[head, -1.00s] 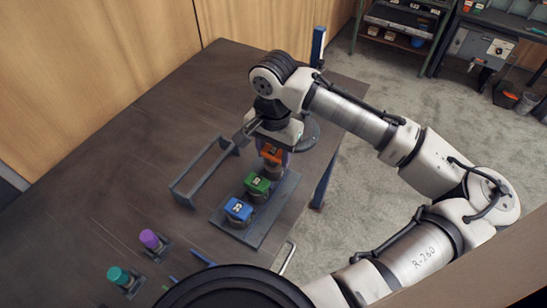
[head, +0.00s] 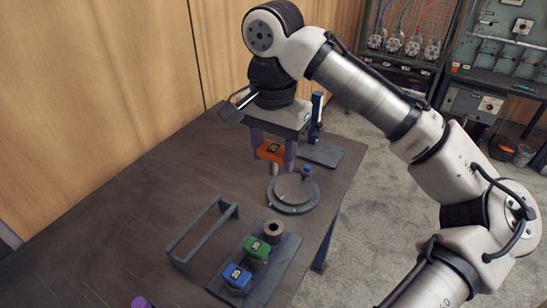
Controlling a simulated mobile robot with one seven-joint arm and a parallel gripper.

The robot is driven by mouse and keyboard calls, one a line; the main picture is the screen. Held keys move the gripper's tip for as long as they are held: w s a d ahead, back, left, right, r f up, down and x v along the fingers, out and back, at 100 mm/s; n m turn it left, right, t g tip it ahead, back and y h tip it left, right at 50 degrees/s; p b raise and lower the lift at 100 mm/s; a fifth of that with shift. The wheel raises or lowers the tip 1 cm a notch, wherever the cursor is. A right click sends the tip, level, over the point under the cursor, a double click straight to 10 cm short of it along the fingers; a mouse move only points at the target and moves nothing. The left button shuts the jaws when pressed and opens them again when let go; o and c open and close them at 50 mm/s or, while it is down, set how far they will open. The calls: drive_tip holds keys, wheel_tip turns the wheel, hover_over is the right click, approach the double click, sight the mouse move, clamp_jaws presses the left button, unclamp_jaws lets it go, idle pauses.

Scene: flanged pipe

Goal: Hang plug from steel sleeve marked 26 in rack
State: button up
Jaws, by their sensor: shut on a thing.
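My gripper (head: 273,157) has purple fingers and is shut on an orange plug (head: 269,151). The plug has a dark label with unclear digits and a pale metal stem pointing down. It is held upright above the table, clear of everything below. An empty steel sleeve (head: 274,231) with a dark hole stands at the far end of a dark base plate. A green plug (head: 256,248) and a blue plug (head: 237,276) sit in sleeves on the same plate; their labels are too small to read surely. A grey open-frame rack (head: 190,247) stands left of the plate.
A round grey flange (head: 295,194) with a blue-topped part lies just beyond the empty sleeve. A blue post (head: 316,112) on a base stands at the back table edge. A purple-topped piece (head: 141,302) shows at the bottom edge. The table's left side is clear.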

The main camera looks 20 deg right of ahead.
sight(273, 148)
drive_tip(key=shift+r+p, duration=3.3)
drive_tip(key=shift+f, duration=0.1)
